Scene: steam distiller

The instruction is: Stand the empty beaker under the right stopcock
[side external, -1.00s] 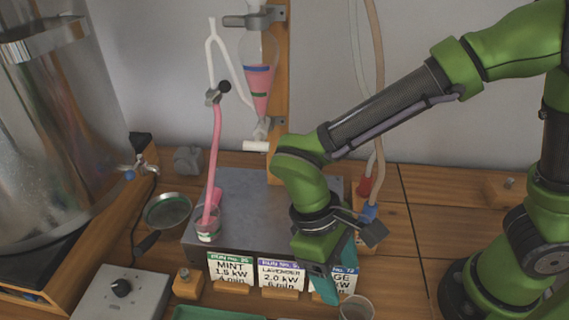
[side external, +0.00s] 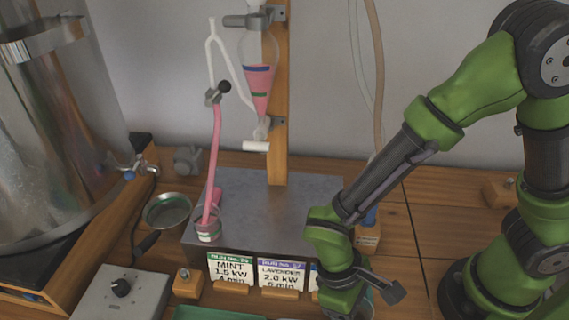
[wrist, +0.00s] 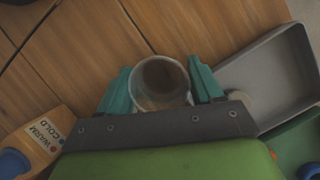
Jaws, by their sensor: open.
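The empty clear beaker (wrist: 160,82) is between the teal fingers of my gripper (wrist: 161,88) in the wrist view. The fingers are open on either side of it; I cannot tell whether either one touches it. In the side view my gripper (side external: 343,300) is low at the front edge and hides most of the beaker. The right stopcock (side external: 260,131) is under the pink-filled separating funnel (side external: 259,88), above the grey metal platform (side external: 245,185). The left stopcock (side external: 216,94) feeds a pink hose into another beaker (side external: 208,232) at the platform's left front edge.
Run cards (side external: 230,268) stand along the platform's front. A wooden post (side external: 278,100) rises at its back. A round metal dish (side external: 167,210) lies left of it. A grey tray (wrist: 265,75) is beside my gripper. The platform's right part looks clear.

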